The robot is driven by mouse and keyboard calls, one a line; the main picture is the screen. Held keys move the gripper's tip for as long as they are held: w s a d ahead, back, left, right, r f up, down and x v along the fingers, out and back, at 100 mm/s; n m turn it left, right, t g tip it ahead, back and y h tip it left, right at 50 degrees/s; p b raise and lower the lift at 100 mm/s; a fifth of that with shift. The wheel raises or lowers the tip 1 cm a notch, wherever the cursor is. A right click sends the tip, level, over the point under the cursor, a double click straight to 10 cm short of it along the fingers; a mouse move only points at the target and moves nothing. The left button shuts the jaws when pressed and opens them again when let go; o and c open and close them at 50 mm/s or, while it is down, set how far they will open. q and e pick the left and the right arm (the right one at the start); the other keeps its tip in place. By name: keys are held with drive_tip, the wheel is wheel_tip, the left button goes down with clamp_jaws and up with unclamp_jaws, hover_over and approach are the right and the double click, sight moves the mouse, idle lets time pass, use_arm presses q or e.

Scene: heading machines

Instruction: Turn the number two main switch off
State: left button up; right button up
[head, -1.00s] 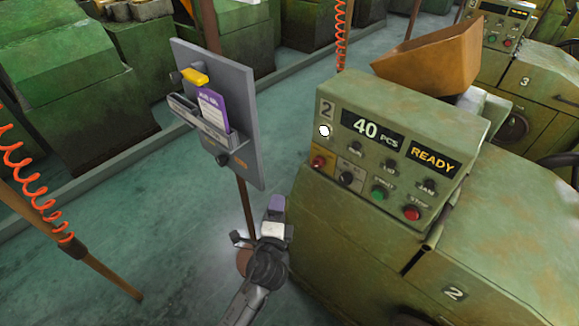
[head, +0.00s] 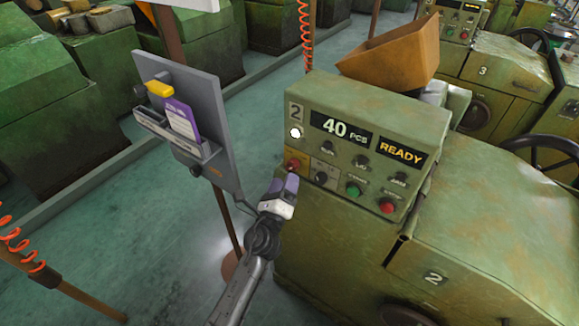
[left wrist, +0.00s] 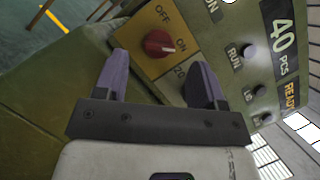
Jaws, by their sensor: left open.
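The number two machine (head: 345,215) is green, with a control panel reading 40 PCS and READY. Its main switch (head: 292,163) is a red knob at the panel's lower left. In the left wrist view the red knob (left wrist: 158,44) sits on a yellow plate marked OFF and ON, its white mark toward ON. My left gripper (head: 284,181) is just in front of and below the switch. In the left wrist view its purple fingers (left wrist: 163,70) are open and apart, with the knob beyond the gap between them. No contact shows. My right gripper is not in view.
A black knob (head: 321,177), a green button (head: 353,188) and a red button (head: 387,205) sit right of the switch. A grey board (head: 228,150) with a purple card (head: 181,121) stands on a post close to my left arm. An orange hopper (head: 390,55) is behind.

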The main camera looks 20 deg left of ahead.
sight(289, 169)
use_arm(q)
drive_tip(key=shift+x, duration=2.65)
drive_tip(key=c, duration=0.9)
